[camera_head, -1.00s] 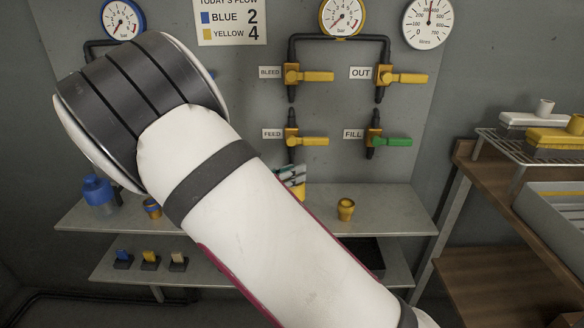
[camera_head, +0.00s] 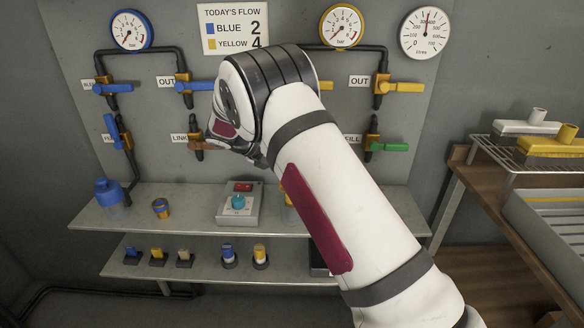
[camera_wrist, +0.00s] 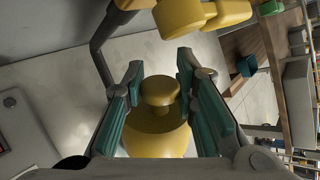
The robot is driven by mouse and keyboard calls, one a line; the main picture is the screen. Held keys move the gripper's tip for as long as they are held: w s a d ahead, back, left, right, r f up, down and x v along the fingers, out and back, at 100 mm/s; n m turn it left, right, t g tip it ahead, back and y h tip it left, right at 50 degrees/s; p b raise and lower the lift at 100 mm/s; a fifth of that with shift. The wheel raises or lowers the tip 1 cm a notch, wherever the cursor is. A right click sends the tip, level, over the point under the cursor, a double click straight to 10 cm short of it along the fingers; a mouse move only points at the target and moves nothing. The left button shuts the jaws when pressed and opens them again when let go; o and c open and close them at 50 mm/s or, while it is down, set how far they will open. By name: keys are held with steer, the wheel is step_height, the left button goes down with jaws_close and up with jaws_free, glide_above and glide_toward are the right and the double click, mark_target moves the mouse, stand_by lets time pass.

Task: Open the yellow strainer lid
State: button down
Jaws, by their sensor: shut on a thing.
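The yellow strainer lid (camera_wrist: 158,138) shows in the wrist view as a domed yellow cap with a round knob (camera_wrist: 158,90) on top. My gripper (camera_wrist: 160,76) has its teal-padded fingers on either side of the knob, shut on it. The lid looks seated, though its lower rim is hidden by the gripper body. In the head view my arm covers the gripper and most of the yellow strainer; only a sliver of the strainer (camera_head: 289,212) shows on the upper shelf at the arm's left edge.
A blue-lidded strainer (camera_head: 109,192), a small blue and yellow cup (camera_head: 160,208) and a grey box with a teal button (camera_head: 238,204) stand on the upper shelf (camera_head: 195,213). Valves with projecting handles, such as the green one (camera_head: 390,147), line the wall panel above.

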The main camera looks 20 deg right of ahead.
steer(key=shift+w+d+f+n+g+b, duration=0.15)
steer(key=shift+w+f+n+g+b, duration=0.2)
steer(key=shift+w+g, duration=0.15)
steer(key=shift+y, duration=0.3)
steer(key=c, duration=1.3)
jaws_free()
steer(key=v, duration=1.2)
